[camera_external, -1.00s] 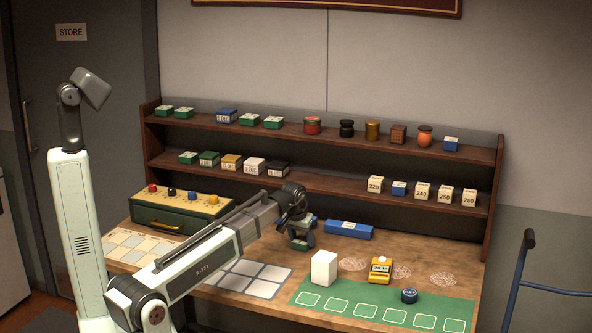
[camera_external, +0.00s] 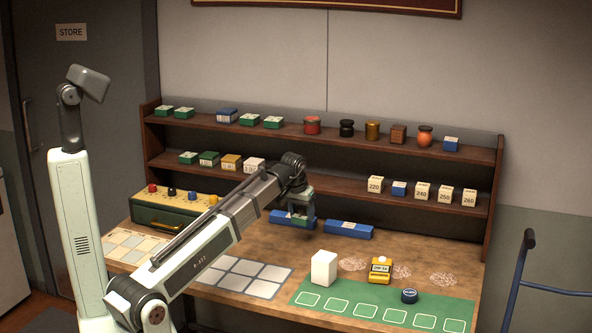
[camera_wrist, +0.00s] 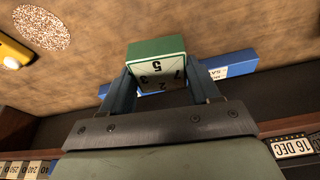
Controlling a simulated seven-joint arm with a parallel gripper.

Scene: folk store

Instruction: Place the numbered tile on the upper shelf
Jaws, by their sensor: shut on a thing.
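The numbered tile (camera_wrist: 157,68) is a green block with a pale face bearing several digits, seen in the wrist view. My gripper (camera_wrist: 162,84) is shut on it, with one finger on each side. In the external view my gripper (camera_external: 300,216) hangs above the rear of the table, in front of the lower shelf; the tile is small and hard to make out there. The upper shelf (camera_external: 290,134) is a dark wooden board at the back, higher than my gripper. It bears green boxes (camera_external: 250,119), a blue box (camera_external: 227,115), jars and tins (camera_external: 346,128).
Two blue boxes (camera_external: 348,229) lie on the table behind and beside my gripper. The lower shelf (camera_external: 330,183) holds boxes at both ends. A white block (camera_external: 324,268) and a yellow device (camera_external: 380,270) stand at right front. The upper shelf has gaps between its items.

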